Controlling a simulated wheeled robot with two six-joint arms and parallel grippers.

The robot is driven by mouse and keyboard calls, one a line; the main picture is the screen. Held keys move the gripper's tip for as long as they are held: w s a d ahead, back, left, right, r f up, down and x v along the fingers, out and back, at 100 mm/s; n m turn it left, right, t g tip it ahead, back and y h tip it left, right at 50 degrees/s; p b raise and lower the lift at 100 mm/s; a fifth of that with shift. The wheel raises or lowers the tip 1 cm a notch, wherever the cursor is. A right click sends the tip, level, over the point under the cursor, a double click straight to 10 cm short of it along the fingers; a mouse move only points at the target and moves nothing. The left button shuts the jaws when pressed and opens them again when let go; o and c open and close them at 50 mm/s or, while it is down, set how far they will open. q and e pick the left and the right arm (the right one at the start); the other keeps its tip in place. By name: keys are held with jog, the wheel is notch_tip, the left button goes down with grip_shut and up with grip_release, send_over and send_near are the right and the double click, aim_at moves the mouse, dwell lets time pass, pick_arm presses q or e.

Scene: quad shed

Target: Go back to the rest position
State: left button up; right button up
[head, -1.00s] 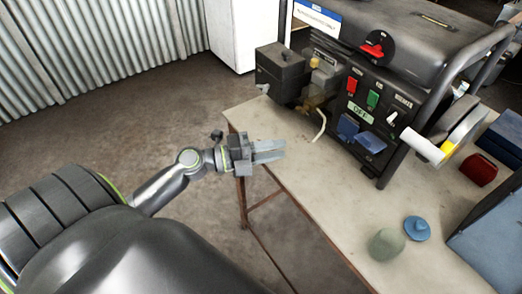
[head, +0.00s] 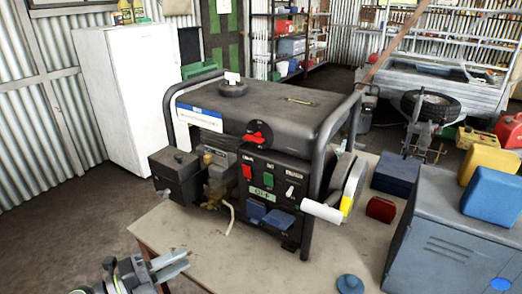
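My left gripper (head: 178,263) shows at the bottom left of the head view, by the table's left edge. Its two fingers point right with a gap between them, and nothing is seen held. My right gripper is out of view. A black-framed generator (head: 265,115) stands on the worktable (head: 215,262), up and to the right of my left gripper and apart from it. Its front panel has a red and a green switch and a red knob on top.
A blue-grey metal cabinet (head: 445,250) stands at the table's right, with a blue canister (head: 492,197) on top. A small blue lid-like piece (head: 350,284) lies near the front. A white refrigerator (head: 125,100) stands behind left. Bare floor (head: 60,225) lies left of the table.

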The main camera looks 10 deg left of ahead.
pick_arm(q)
jog(key=w+a+r+n+t+y, duration=0.1)
jog(key=a+r+n+t+y, duration=0.1)
jog(key=a+n+t+y, duration=0.45)
jog(key=s+a+f+n+g+y, duration=0.4)
jog(key=s+f+n+g+y, duration=0.3)
jog(key=n+y, duration=0.7)
jog(key=s+d+f+n+g+h, duration=0.75)
jog(key=s+f+g, duration=0.3)
jog(key=s, duration=0.35)
notch_tip(320, 180, down, 22)
jog(key=a+m+p, duration=0.1)
jog(key=a+p, duration=0.1)
jog(key=s+d+f+g+p, duration=0.1)
jog(key=s+f+p, duration=0.1)
jog(key=s+f, duration=1.2)
jog(key=shift+s+d+f, duration=0.15)
jog(key=shift+s+d, duration=0.05)
jog(key=shift+d, duration=0.15)
